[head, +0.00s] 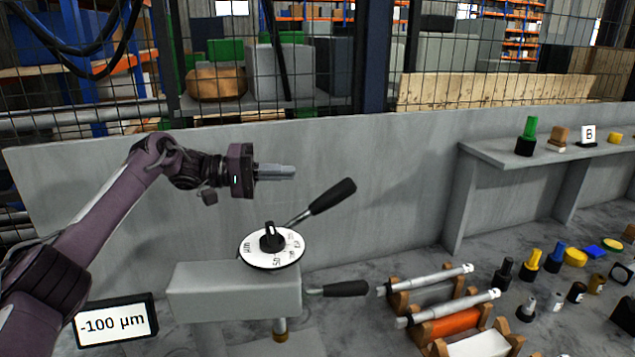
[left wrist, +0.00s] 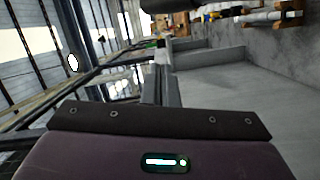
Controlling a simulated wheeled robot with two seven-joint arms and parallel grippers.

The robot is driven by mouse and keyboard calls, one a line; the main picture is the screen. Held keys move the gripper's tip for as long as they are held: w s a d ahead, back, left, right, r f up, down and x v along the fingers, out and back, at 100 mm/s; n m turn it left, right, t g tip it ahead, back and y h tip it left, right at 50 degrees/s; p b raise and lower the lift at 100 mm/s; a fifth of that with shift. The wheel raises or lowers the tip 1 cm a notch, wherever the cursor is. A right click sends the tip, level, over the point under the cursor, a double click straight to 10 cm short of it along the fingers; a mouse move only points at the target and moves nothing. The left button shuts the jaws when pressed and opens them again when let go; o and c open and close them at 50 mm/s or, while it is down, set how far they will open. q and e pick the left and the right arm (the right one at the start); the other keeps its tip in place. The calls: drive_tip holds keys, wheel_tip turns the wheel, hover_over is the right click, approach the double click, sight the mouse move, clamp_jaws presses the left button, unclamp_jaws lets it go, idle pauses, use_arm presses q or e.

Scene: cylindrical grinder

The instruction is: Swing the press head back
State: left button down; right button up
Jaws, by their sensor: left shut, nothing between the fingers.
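The press head is a grey block (head: 235,290) at the lower middle of the head view. A white dial (head: 270,248) with a black knob sits on its top. A lever with a black handle (head: 333,196) slants up to the right behind the dial. A second black-handled lever (head: 345,289) sticks out to the right from the block's side. My left gripper (head: 292,172) is shut and empty, above the dial and left of the upper handle, apart from both. Its fingers also show in the left wrist view (left wrist: 160,80). My right gripper is not in view.
A display reading -100 µm (head: 115,320) stands left of the press. Cylindrical parts lie on wooden cradles (head: 440,308) to the right. A low grey wall (head: 400,150) and wire fence stand behind. A grey shelf (head: 500,155) holds small items at the right.

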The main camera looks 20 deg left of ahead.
use_arm(q)
drive_tip(key=d+f+p, duration=0.1)
drive_tip(key=d+p, duration=0.2)
drive_tip(key=d, duration=0.5)
drive_tip(key=shift+s+f, duration=0.25)
drive_tip(key=shift+f, duration=0.05)
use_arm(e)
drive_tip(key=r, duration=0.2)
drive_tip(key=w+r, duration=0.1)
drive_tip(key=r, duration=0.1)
use_arm(q)
drive_tip(key=shift+a, duration=0.1)
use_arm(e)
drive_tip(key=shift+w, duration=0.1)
